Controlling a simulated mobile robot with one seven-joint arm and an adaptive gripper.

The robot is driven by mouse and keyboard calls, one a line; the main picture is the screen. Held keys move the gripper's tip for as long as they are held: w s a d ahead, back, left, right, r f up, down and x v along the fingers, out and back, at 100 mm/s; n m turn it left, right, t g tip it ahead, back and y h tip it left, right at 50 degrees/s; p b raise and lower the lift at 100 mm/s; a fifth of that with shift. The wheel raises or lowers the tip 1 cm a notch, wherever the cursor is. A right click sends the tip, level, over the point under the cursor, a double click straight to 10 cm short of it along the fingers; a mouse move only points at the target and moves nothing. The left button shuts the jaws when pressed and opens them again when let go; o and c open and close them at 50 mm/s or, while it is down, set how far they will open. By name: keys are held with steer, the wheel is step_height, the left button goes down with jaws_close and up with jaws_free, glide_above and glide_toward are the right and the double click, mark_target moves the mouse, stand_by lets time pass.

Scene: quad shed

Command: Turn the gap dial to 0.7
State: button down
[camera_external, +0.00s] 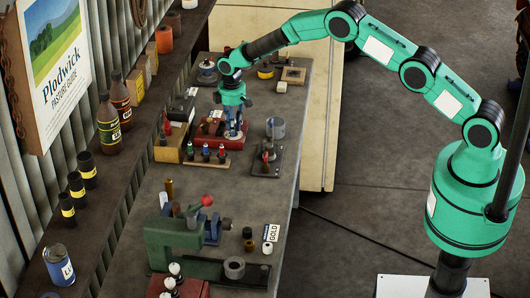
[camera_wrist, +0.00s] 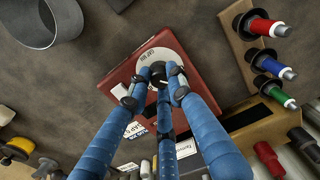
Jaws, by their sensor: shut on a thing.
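The gap dial is a pale round plate (camera_wrist: 147,60) lettered "GAP MM" with a dark knob (camera_wrist: 157,70), on top of a red box in the wrist view (camera_wrist: 114,92). The red box also shows on the bench in the external view (camera_external: 211,142), below my gripper (camera_external: 235,133). My gripper has blue fingers with dark tips; in the wrist view (camera_wrist: 157,84) they point down and close around the knob. The fingers hide part of the knob and plate. The scale marks and the dial's setting are too small to read.
A stand with red, blue and green handled tools (camera_wrist: 250,65) is close beside the box. A green press (camera_external: 175,242) with a red-knobbed lever is nearer the camera. Bare bench (camera_external: 245,188) lies between.

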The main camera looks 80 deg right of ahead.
steer(key=m+b, duration=0.1)
steer(key=m, duration=0.2)
steer(key=m+b, duration=0.2)
steer(key=m, duration=0.1)
steer(key=shift+w+r+m, duration=0.1)
steer(key=shift+w+m, duration=0.1)
steer(key=shift+m, duration=0.1)
steer(key=m+b, duration=0.1)
steer(key=m, duration=0.2)
steer(key=shift+d+m+b, duration=0.1)
steer(key=shift+m+b, duration=0.3)
steer(key=shift+r+m, duration=0.15)
steer(key=shift+m, duration=0.45)
steer(key=shift+d+r, duration=0.1)
steer(key=c, duration=1.6)
jaws_free()
steer(key=shift+w, duration=0.1)
steer(key=shift+c, duration=0.2)
steer(key=shift+o, duration=0.4)
steer(key=shift+f, duration=0.2)
steer(key=shift+s, duration=0.2)
step_height(320, 180, up, 12)
